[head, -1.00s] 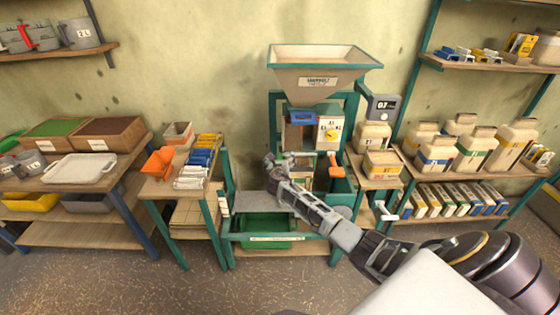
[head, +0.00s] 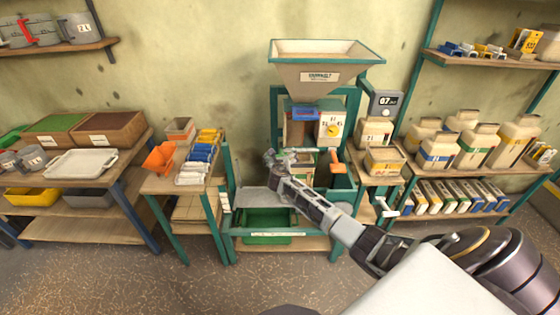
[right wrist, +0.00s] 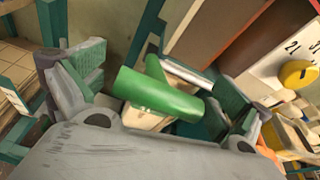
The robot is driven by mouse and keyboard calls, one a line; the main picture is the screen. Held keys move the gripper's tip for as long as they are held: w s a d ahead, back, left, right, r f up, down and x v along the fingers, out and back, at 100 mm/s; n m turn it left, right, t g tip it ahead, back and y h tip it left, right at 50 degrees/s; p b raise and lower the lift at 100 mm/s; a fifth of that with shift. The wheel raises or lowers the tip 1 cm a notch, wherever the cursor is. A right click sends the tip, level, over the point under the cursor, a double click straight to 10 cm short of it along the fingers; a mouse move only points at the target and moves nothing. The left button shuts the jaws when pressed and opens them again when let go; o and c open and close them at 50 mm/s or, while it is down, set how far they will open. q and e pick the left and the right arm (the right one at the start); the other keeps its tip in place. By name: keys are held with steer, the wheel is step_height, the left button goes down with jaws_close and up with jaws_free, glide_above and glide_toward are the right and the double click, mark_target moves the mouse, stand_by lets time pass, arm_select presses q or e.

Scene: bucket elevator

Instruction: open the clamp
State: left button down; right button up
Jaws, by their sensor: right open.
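In the right wrist view a green bar-shaped handle (right wrist: 158,92), which looks like the clamp's, lies between the two fingers of my right gripper (right wrist: 163,82). The fingers stand apart, one on each side of it, and I see no grip on it. In the head view my right gripper (head: 281,160) is in front of the machine's middle, below the hopper (head: 325,72). There it hides the clamp. My left gripper is not in view.
A box with a yellow knob (head: 332,130) is just above and right of my gripper. An orange-topped lever (head: 337,168) is close on the right. A green bin (head: 267,226) stands below. Shelves with bags and trays flank the machine.

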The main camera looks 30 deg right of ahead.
steer(key=shift+s, duration=0.1)
steer(key=v, duration=1.1)
steer(key=shift+s+a, duration=0.2)
steer(key=shift+a, duration=0.1)
steer(key=shift+r, duration=0.1)
stand_by(0.8)
